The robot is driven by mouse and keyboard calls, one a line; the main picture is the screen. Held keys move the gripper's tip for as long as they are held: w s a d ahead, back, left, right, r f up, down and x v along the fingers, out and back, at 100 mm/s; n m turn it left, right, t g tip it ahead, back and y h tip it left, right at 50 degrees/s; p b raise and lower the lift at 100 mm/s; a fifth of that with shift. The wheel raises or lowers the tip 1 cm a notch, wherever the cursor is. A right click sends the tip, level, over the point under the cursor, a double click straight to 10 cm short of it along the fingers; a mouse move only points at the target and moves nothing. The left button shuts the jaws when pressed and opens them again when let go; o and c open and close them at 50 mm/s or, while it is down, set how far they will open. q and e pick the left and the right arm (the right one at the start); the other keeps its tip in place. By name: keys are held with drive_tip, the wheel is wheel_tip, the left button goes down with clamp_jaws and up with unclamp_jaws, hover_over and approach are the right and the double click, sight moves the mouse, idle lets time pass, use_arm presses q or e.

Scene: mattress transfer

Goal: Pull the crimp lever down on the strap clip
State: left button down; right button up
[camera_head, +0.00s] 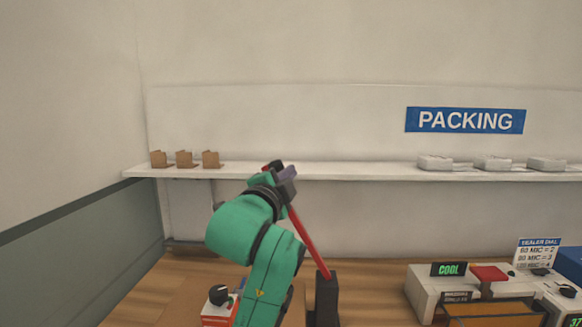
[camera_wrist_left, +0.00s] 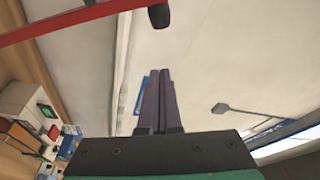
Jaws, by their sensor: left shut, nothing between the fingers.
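A long red lever (camera_head: 310,245) rises, tilted to the left, from a black upright base (camera_head: 326,298) on the bench. In the left wrist view the lever (camera_wrist_left: 75,27) crosses the top left and ends in a black knob (camera_wrist_left: 159,16). My left gripper (camera_head: 287,174) is at the lever's upper end, with its purple fingers raised near shelf height. In the left wrist view the fingers (camera_wrist_left: 160,76) are together and empty, apart from the knob in the picture. My green arm hides part of the lever's surroundings. I cannot make out a strap clip. My right gripper is not in view.
A white shelf (camera_head: 350,172) runs along the wall behind, with brown cardboard pieces (camera_head: 185,159) and white stacks (camera_head: 492,163). A red-and-white box with a black knob (camera_head: 219,300) stands left of my arm. A sealer machine (camera_head: 420,290) stands at the right.

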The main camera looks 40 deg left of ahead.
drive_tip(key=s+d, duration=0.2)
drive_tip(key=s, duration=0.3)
use_arm(q)
drive_tip(key=r+p+x, duration=0.1)
drive_tip(key=p+x, duration=0.4)
drive_tip(key=x, duration=0.3)
drive_tip(key=a, duration=0.1)
drive_tip(key=s+a+f, duration=0.1)
drive_tip(key=s+a, duration=0.1)
drive_tip(key=shift+f+p, duration=0.35)
drive_tip(key=shift+f, duration=0.05)
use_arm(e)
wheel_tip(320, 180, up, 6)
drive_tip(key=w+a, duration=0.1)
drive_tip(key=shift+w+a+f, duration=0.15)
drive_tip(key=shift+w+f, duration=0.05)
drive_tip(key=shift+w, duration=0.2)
use_arm(q)
drive_tip(key=shift+w, duration=0.15)
